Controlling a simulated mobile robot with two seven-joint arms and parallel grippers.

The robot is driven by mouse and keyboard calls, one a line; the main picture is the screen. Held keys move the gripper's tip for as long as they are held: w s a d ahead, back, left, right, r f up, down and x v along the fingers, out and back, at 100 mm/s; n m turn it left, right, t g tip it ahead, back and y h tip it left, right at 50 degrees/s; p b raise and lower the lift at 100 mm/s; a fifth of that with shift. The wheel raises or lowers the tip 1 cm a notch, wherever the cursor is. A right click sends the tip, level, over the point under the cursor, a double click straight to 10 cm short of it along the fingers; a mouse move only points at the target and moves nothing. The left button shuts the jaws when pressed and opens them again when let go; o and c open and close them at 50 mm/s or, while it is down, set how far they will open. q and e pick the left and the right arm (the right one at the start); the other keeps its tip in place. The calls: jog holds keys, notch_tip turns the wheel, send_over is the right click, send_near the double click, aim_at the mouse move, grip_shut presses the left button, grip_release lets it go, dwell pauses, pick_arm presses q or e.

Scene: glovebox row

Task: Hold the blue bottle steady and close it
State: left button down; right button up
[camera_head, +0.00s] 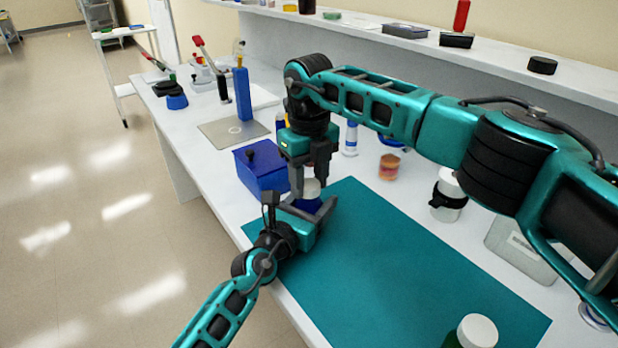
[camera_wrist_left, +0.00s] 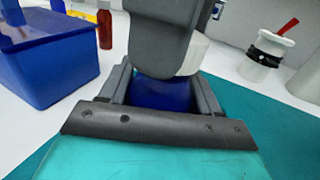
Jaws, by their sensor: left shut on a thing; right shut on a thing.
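The blue bottle (camera_head: 308,205) stands on the teal mat near the bench's front edge, and its blue body (camera_wrist_left: 160,94) shows in the left wrist view. My left gripper (camera_head: 308,212) is shut around the body from the front. A white cap (camera_head: 311,187) is at the top of the bottle. My right gripper (camera_head: 309,182) comes down from above and is shut on the cap, which also shows in the left wrist view (camera_wrist_left: 196,55). The fingers hide much of the cap and bottle. I cannot tell how far the cap is seated.
A blue box (camera_head: 260,173) stands just left of the bottle. A green bottle with a white lid (camera_head: 477,331) is at the mat's near right. A white jar with a black band (camera_head: 448,196) stands behind the mat (camera_head: 400,255). The mat's middle is clear.

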jog(key=m, duration=1.2)
jog(key=o, duration=1.2)
jog(key=shift+c, duration=0.2)
jog(key=shift+r, duration=2.25)
jog(key=shift+c, duration=0.5)
